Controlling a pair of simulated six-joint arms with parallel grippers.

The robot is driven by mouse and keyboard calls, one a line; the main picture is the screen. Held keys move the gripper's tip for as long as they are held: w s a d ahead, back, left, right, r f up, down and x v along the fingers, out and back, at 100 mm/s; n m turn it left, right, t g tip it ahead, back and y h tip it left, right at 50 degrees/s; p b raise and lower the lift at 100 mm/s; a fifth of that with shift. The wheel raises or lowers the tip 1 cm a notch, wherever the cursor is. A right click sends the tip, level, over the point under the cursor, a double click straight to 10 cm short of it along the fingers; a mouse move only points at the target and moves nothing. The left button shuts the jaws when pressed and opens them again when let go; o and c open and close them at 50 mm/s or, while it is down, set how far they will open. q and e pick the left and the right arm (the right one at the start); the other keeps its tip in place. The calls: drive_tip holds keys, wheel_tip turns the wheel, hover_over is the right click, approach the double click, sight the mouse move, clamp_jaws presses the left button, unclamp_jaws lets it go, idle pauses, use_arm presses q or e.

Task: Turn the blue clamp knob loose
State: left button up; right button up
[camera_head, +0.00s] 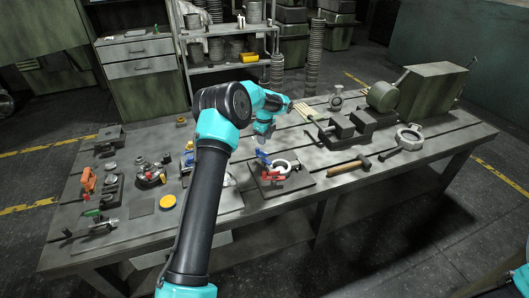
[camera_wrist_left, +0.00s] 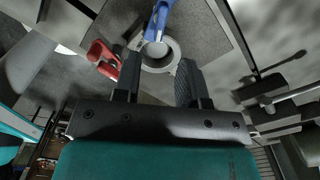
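The blue clamp knob (camera_head: 263,158) sits on a dark square plate (camera_head: 298,182) near the bench's front middle, beside a pale ring-shaped casting (camera_head: 283,167) and a red clamp (camera_head: 272,176). My left gripper (camera_head: 265,131) hangs just above and behind the blue knob, pointing down. In the left wrist view, its two fingers are spread (camera_wrist_left: 160,60) with the ring-shaped casting showing between them. The blue knob (camera_wrist_left: 158,20) is beyond the fingertips at the top, and the red clamp (camera_wrist_left: 103,58) is left of the fingers. Nothing is held. My right gripper is out of view.
To the right lie a hammer (camera_head: 350,165), dark blocks (camera_head: 341,127) and a green machine (camera_head: 420,88). To the left are an orange-red clamp (camera_head: 88,180), small castings (camera_head: 150,172) and a yellow disc (camera_head: 167,201). Shelves (camera_head: 222,60) stand behind the bench.

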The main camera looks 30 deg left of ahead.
sight(264, 152)
use_arm(q)
wheel_tip(264, 152, down, 8)
drive_tip(key=shift+r, duration=0.1)
drive_tip(key=shift+c, duration=0.4)
clamp_jaws()
